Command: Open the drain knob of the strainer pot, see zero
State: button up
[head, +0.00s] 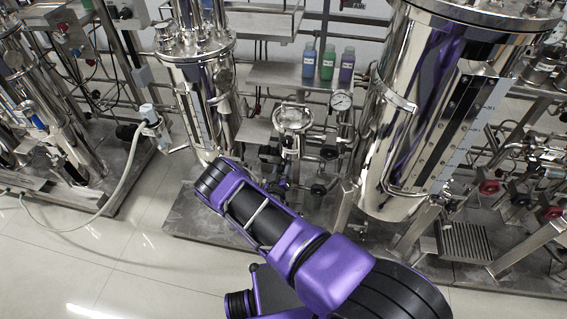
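The strainer pot appears to be the small steel pot with a round lid (292,118), standing between two tall steel vessels in the head view. A pipe runs down beneath it. Dark round knobs sit near it: one to its lower right (329,152) and one lower down (318,189). I cannot tell which knob is the drain knob, or how it is turned. Small dark and bluish parts (281,184) under the pot are too unclear to name. My purple and black arm crosses the lower middle, in front of the skid base. My gripper cannot be made out.
A tall steel vessel (196,95) stands left of the pot and a larger one (405,130) stands right. A round gauge (341,101) is beside the pot. Blue, green and purple bottles stand on a shelf (285,75) behind. A hose (118,185) curves down left; floor (130,240) there is clear.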

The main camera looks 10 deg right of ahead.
jog(key=o, duration=0.4)
jog(key=shift+c, duration=0.2)
jog(key=p+v, duration=0.1)
jog(key=v, duration=1.6)
jog(key=shift+s+p, duration=0.2)
jog(key=shift+p, duration=0.1)
